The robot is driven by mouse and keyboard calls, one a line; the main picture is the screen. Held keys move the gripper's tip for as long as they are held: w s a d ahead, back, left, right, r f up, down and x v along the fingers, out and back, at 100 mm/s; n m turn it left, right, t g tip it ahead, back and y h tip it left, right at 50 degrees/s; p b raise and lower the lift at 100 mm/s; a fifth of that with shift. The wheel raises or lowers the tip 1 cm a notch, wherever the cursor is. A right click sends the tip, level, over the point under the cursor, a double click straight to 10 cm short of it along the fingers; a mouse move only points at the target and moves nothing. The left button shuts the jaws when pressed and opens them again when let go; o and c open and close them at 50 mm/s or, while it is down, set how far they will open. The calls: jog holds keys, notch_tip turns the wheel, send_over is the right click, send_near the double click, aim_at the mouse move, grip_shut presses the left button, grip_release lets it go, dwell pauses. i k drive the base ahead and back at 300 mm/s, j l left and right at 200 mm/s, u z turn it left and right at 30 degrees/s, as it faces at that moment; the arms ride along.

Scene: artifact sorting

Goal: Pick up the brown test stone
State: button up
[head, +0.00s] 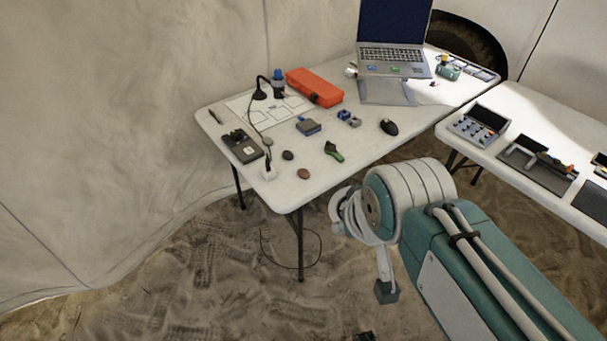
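A small brown stone (304,173) lies on the white table (330,183), close to its front left edge. A darker, dull stone (288,155) lies a little behind and left of it. Nothing touches the brown stone. My arm crosses the lower right of the head view, in front of and below the table. No gripper fingers can be made out, so my gripper is not seen and its distance from the stone cannot be told.
Near the stone are a green-handled tool (334,151), a desk lamp (259,94) and a dark grey box (242,146). Farther back are an orange case (314,87), a black mouse (389,127) and a laptop (391,55). A second table (500,98) stands right. Sandy ground lies in front.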

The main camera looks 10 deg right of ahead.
aim_at(304, 173)
jog(key=i+l+u, duration=0.1)
jog(key=i, duration=0.4)
jog(key=i+l+u, duration=0.1)
jog(key=i+l, duration=0.3)
jog(key=i, duration=0.15)
